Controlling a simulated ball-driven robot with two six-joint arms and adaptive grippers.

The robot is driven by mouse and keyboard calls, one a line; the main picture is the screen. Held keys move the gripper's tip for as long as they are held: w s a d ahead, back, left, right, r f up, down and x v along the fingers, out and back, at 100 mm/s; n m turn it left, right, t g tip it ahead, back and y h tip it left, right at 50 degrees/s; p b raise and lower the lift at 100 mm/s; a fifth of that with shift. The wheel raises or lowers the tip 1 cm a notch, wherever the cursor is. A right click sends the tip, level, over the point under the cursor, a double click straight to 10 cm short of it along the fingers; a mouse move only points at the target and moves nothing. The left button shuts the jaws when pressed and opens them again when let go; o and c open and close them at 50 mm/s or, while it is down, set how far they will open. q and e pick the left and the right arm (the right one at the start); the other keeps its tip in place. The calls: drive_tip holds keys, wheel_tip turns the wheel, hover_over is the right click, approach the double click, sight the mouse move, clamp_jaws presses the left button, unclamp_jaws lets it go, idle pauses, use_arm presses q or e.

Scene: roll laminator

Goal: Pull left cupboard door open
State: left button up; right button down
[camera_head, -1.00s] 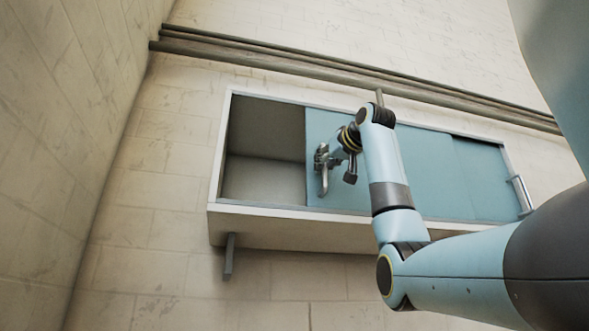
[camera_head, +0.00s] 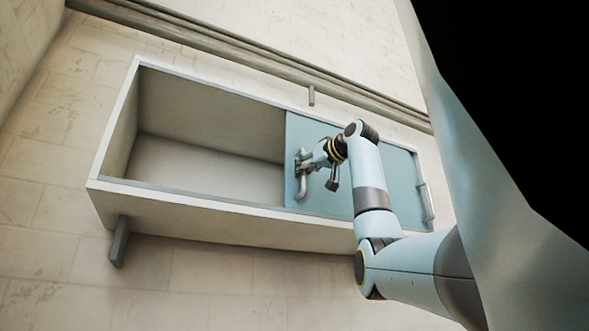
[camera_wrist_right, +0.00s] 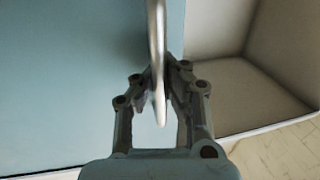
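The cupboard (camera_head: 225,222) is a long pale box on the wall with light blue sliding doors. The left door (camera_head: 297,128) stands slid to the right, overlapping the right door, so the left part of the cupboard is open and empty. My right gripper (camera_head: 301,166) is at the left door's upright metal handle (camera_head: 303,188). In the wrist view the handle (camera_wrist_right: 157,45) runs between the fingers of my right gripper (camera_wrist_right: 160,85), which are closed in around it. The blue door (camera_wrist_right: 70,80) lies behind. My left gripper is not in view.
A second metal handle (camera_head: 426,203) stands at the cupboard's right end. Pipes (camera_head: 200,43) run along the wall above the cupboard. A grey bracket (camera_head: 119,242) sticks out below its left end. My right arm covers part of the doors.

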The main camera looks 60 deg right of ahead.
drive_tip(key=shift+f, duration=0.15)
drive_tip(key=c, duration=1.3)
unclamp_jaws()
drive_tip(key=shift+s+a, duration=0.1)
drive_tip(key=shift+s, duration=0.15)
drive_tip(key=shift+c, duration=0.2)
drive_tip(key=shift+w, duration=0.15)
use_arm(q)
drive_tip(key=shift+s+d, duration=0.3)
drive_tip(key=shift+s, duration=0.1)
use_arm(e)
drive_tip(key=v, duration=1.2)
